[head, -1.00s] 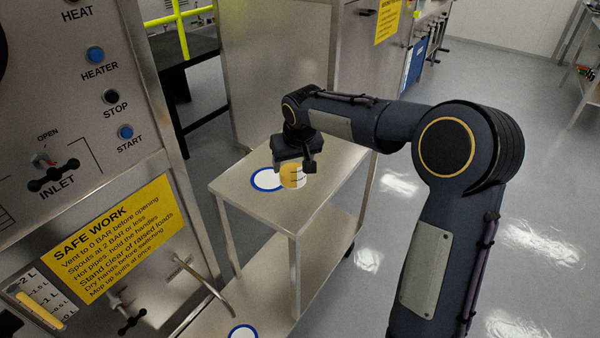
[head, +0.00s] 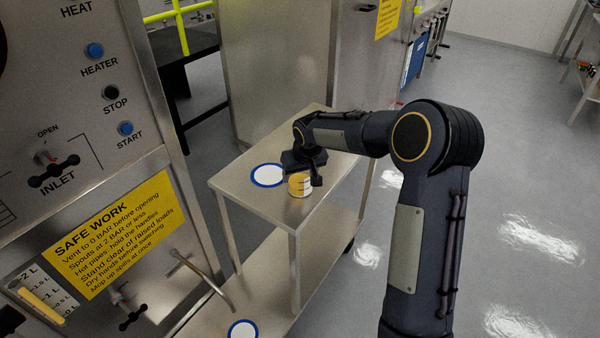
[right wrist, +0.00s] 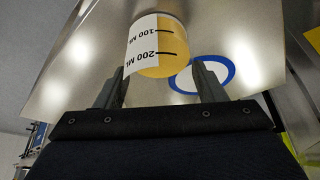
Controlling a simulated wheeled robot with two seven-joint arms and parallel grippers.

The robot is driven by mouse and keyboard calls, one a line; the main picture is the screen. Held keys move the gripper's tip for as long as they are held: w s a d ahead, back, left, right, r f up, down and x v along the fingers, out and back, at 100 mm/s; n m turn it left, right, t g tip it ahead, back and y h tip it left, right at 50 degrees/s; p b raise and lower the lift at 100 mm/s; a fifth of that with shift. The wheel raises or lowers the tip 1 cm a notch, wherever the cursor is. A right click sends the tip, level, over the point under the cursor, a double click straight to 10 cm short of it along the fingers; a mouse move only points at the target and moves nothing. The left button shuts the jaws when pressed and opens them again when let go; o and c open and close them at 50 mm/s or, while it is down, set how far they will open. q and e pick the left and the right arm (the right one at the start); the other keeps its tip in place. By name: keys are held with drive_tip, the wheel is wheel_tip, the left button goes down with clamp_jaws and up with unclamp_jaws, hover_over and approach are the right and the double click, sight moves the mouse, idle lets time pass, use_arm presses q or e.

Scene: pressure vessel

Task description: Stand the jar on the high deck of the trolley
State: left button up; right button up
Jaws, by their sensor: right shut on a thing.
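The jar (head: 299,185) is yellow with a white, black-marked label. My right gripper (head: 304,168) is shut on it, over the trolley's high deck (head: 262,207). The jar looks upright, just right of the blue-ringed white disc (head: 268,175) on that deck. I cannot tell whether its base touches the deck. In the right wrist view the jar (right wrist: 165,48) shows beyond the fingertips of the right gripper (right wrist: 160,78), with 100 and 200 ml marks. The blue ring (right wrist: 228,72) is beside it there. My left gripper is not in view.
The trolley's low deck (head: 322,240) has another blue-ringed disc (head: 243,330). A steel panel with knobs and a yellow safety sign (head: 113,233) stands at left. A bent pipe (head: 208,283) with a handle sticks out near the trolley. The rest of the high deck is clear.

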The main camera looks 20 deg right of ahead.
drive_tip(key=shift+f, duration=0.2)
drive_tip(key=o, duration=1)
drive_tip(key=shift+r, duration=0.1)
drive_tip(key=shift+o, duration=0.2)
drive_tip(key=shift+r, duration=0.25)
drive_tip(key=v, duration=1.1)
drive_tip(key=s+a+r+y, duration=0.1)
drive_tip(key=s+r, duration=0.1)
drive_tip(key=s, duration=0.6)
drive_tip(key=s+a+r+y, duration=0.1)
drive_tip(key=s+r, duration=0.1)
drive_tip(key=s, duration=0.7)
drive_tip(key=s+a+f+y, duration=0.1)
drive_tip(key=s+a+f, duration=0.2)
drive_tip(key=s, duration=0.4)
drive_tip(key=s+a+f+t+y, duration=0.1)
drive_tip(key=s+a+f, duration=0.2)
drive_tip(key=s, duration=0.5)
drive_tip(key=shift+a+m, duration=0.25)
drive_tip(key=shift+m, duration=0.15)
